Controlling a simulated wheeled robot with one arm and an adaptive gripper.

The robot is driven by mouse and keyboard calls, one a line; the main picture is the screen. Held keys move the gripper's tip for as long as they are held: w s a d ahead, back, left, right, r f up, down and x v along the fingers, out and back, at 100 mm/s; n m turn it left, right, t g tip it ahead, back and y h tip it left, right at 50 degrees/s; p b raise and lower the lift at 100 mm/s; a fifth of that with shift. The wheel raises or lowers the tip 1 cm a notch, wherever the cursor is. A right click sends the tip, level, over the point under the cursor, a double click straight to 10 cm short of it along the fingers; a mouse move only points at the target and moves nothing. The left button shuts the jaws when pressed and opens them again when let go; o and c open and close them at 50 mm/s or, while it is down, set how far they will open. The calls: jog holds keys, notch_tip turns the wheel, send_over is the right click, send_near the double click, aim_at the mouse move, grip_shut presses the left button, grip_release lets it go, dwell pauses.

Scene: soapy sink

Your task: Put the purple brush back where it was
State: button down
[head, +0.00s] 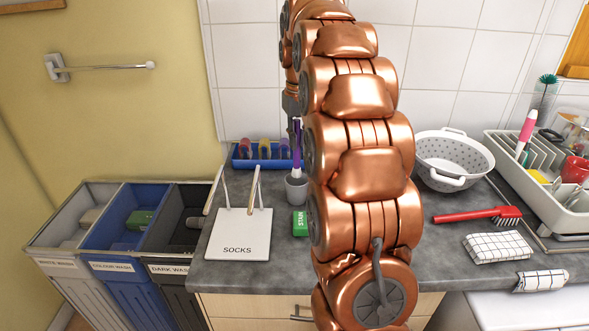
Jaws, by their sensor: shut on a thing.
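The purple brush (297,155) stands nearly upright at the back of the counter, left of my arm. Its lower end meets the mouth of a small grey cup (296,189); I cannot tell how deep it sits inside. My gripper (293,117) is just above it, shut on the brush's upper part. My copper arm hides most of the gripper and the counter area to the right of the cup.
A blue tray (263,164) stands behind. A colander (453,158), red brush (478,216), checked cloth (498,247) and dish rack (560,215) are right. Laundry bins (112,275) are left.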

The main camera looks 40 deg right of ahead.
jog(key=shift+f+p, duration=0.9)
jog(key=shift+f, duration=3.05)
jog(key=shift+f, duration=0.15)
jog(key=c, duration=1.1)
grip_release()
jog(key=shift+c, duration=0.2)
notch_tip(320, 180, up, 12)
jog(key=b, duration=0.2)
send_over(298, 173)
jog(key=shift+s+a, duration=0.15)
jog(key=shift+s, duration=0.3)
